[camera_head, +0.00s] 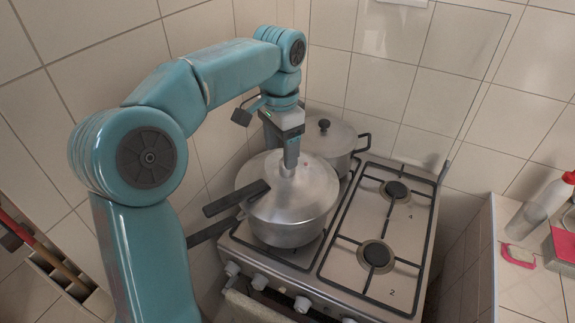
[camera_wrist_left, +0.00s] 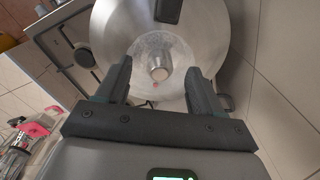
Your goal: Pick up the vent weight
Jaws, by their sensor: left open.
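The vent weight (camera_wrist_left: 159,69) is a small metal cylinder standing on the middle of the pressure cooker lid, seen in the left wrist view. In the head view its place is mostly hidden by my left gripper. The silver pressure cooker (camera_head: 290,232) stands on the stove's left side, its black handles pointing left. My left gripper (camera_head: 291,160) points down over the lid's centre. Its fingers are apart, one on each side of the vent weight in the wrist view, with gaps to it. I cannot tell whether the fingertips touch the lid. My right gripper is not in view.
A lidded pot (camera_head: 340,139) stands behind the cooker. The stove (camera_head: 335,272) has two bare burners on the right. A bottle (camera_head: 538,205) and a pink item (camera_head: 519,256) are on the right counter. Tiled walls close in behind and left.

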